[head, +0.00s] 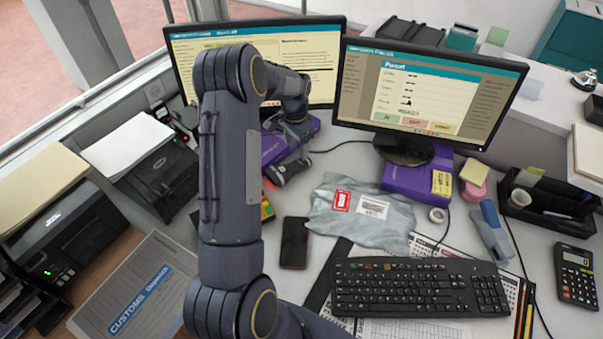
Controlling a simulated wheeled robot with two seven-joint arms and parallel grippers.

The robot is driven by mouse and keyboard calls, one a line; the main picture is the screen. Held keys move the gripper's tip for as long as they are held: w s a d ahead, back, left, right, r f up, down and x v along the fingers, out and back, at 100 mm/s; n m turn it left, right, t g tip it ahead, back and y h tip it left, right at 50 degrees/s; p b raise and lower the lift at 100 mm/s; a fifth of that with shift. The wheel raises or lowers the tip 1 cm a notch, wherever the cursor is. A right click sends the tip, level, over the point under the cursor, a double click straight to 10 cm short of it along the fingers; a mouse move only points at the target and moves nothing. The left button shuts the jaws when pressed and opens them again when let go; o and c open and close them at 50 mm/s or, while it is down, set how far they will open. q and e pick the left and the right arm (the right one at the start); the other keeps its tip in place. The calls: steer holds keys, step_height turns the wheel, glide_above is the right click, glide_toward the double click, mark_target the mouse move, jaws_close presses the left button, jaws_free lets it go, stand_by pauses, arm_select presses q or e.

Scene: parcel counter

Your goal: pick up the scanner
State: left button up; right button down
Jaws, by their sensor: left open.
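The scanner (288,170) is a dark handheld device in the middle left of the head view, in front of the left monitor, with a red glow by its lower left end. My left gripper (296,140) is just above and behind it, pointing down, with its jaws open. The dark gripper and dark scanner overlap in the picture, so I cannot tell whether they touch. My arm hides part of the area to the left of the scanner. My right gripper is not in view.
A phone (294,243) lies in front of the scanner and a grey parcel bag (335,222) to its right. Two monitors (330,40) (425,90) stand behind. A keyboard (420,287) is at the front. Black printers (160,178) (70,235) stand at left.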

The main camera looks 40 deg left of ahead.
mark_target(298, 163)
arm_select(q)
steer(key=shift+w+f, duration=0.2)
steer(key=shift+f, duration=0.8)
step_height(298, 163, down, 7)
steer(key=shift+w+r+p, duration=0.1)
steer(key=shift+w+p, duration=0.05)
steer(key=shift+p, duration=0.75)
steer(key=c, duration=1.2)
steer(key=shift+r, duration=0.15)
